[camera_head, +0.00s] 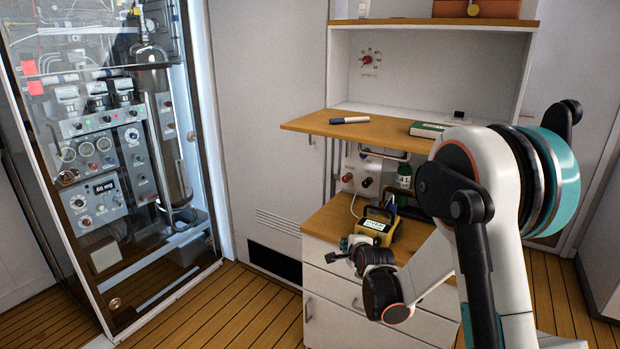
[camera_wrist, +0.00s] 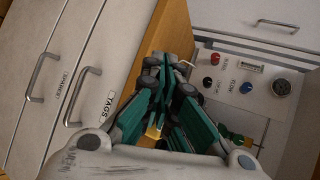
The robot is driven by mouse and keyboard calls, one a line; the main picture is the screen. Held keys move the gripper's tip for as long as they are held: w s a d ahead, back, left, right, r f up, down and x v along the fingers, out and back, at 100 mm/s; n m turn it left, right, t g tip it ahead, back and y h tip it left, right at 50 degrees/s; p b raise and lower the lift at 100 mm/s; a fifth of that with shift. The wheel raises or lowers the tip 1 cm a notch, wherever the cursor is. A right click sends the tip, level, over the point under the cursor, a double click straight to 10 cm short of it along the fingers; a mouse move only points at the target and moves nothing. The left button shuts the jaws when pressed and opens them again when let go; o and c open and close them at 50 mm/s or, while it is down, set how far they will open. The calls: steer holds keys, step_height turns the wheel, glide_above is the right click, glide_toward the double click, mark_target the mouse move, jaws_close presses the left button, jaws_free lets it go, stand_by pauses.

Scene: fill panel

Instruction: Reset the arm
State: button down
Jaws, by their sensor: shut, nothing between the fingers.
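My white and black arm reaches in from the right in the head view and bends down over the front of the drawer unit (camera_head: 385,300). My gripper (camera_head: 336,256) is small there and lies in front of the counter edge, left of and below a yellow device (camera_head: 376,230). In the wrist view my gripper (camera_wrist: 168,75) shows green fingers with dark joints. The fingers are shut and hold nothing. A small yellow patch shows behind the green finger links, mostly hidden.
The yellow device stands on the wooden counter (camera_head: 328,222). A wooden shelf (camera_head: 305,123) above carries a marker (camera_head: 350,120) and a green-and-white box (camera_head: 428,129). A control panel (camera_wrist: 245,85) with knobs is behind the counter. A glass-fronted cabinet (camera_head: 125,200) stands left. The floor between is clear.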

steer(key=s+r+n+g, duration=0.1)
steer(key=s+r+n, duration=0.5)
steer(key=s, duration=0.4)
steer(key=s+r+n+g, duration=0.2)
steer(key=s+r+n, duration=0.2)
steer(key=s+r, duration=0.5)
steer(key=s+d+f+n+g, duration=0.1)
steer(key=s+n, duration=0.8)
steer(key=s, duration=1.4)
steer(key=shift+s+d+g+h, duration=0.2)
steer(key=shift+d+g+h, duration=0.2)
steer(key=shift+d+g, duration=0.25)
steer(key=shift+a, duration=0.1)
